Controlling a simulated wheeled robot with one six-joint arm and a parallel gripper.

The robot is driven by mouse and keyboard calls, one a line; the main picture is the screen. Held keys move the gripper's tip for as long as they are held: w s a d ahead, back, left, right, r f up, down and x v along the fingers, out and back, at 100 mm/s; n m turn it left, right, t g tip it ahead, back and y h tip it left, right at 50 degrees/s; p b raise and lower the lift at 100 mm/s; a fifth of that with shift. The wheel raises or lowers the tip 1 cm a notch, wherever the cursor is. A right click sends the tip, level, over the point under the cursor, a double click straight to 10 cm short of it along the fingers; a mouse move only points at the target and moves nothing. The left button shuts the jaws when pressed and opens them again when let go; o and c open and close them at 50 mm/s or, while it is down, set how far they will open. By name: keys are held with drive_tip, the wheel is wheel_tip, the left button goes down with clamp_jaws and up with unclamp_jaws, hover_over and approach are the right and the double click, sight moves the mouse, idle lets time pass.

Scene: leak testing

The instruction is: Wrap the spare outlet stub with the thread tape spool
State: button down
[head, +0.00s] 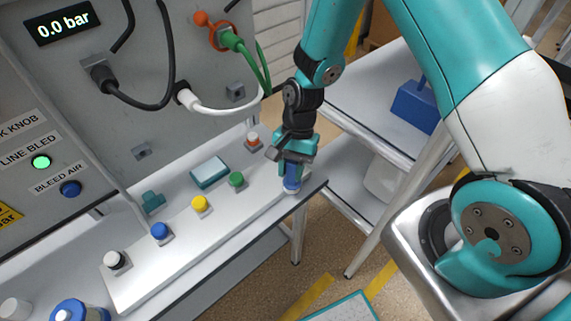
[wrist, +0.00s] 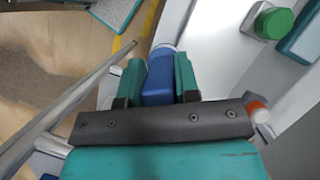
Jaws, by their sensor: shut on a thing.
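My gripper (head: 291,172) is at the right end of the white bench strip, pointing down. Its two teal fingers are closed on a blue piece with a pale end (head: 291,184). In the wrist view the blue piece (wrist: 158,80) fills the space between the fingers (wrist: 157,82). I cannot tell whether it is the thread tape spool, or whether it touches the strip. A blue round thing with a white centre (head: 78,312) is cut off at the bottom left. I cannot clearly make out which fitting is the spare outlet stub.
Along the white strip (head: 190,245) stand white, blue, yellow (head: 200,204), green (head: 237,180) and orange (head: 253,141) caps. A teal box (head: 210,172) and a teal fitting (head: 152,202) lie behind. A metal shelf cart (head: 385,90) stands to the right.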

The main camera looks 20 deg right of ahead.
drive_tip(key=shift+s+d, duration=0.1)
drive_tip(key=shift+d, duration=0.35)
idle(0.5)
drive_tip(key=shift+d, duration=0.5)
drive_tip(key=w+d, duration=0.6)
drive_tip(key=w, duration=0.5)
drive_tip(key=w+a, duration=0.4)
drive_tip(key=a, duration=0.1)
drive_tip(key=shift+a+r, duration=0.4)
idle(0.3)
